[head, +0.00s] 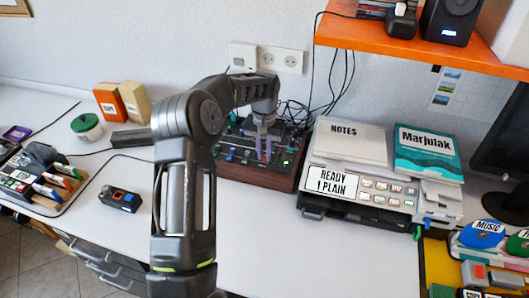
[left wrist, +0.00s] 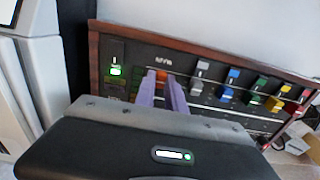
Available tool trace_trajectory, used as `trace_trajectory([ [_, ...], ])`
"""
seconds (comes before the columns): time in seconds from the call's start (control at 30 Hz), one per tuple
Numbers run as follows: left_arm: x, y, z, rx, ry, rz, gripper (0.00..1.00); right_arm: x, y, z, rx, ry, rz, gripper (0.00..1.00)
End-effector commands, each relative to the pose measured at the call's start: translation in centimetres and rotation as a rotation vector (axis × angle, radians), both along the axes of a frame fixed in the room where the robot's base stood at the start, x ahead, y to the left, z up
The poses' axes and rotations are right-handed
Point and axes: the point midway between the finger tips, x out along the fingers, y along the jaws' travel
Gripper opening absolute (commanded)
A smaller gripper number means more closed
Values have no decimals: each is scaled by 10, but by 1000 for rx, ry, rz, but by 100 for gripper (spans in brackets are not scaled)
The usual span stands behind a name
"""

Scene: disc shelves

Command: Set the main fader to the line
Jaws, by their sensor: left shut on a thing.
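The mixer (head: 239,171) is a dark panel in a brown wooden case at the back of the desk. It also fills the upper part of the left wrist view (left wrist: 140,55), with an upside-down label by the main fader. My left gripper (head: 264,156) reaches down onto the panel. In the left wrist view its two purple fingers (left wrist: 163,88) are shut on the main fader, whose cap is mostly hidden between them. A reddish patch shows between the fingertips. I cannot make out the line. My right gripper is not in view.
White, blue, green, yellow and red fader caps (left wrist: 228,80) stand to the right of the fingers. A lit green button (left wrist: 115,70) is at the left. A printer-like box (head: 345,185) stands right of the mixer. The desk front (head: 270,240) is clear.

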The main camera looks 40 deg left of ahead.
Motion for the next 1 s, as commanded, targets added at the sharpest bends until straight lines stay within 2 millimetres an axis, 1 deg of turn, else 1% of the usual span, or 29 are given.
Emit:
trace_trajectory([
  [0.87,0,0,0,0,0,0,0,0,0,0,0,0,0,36],
  [1.0,5,2,2,0,0,1,0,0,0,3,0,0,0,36],
])
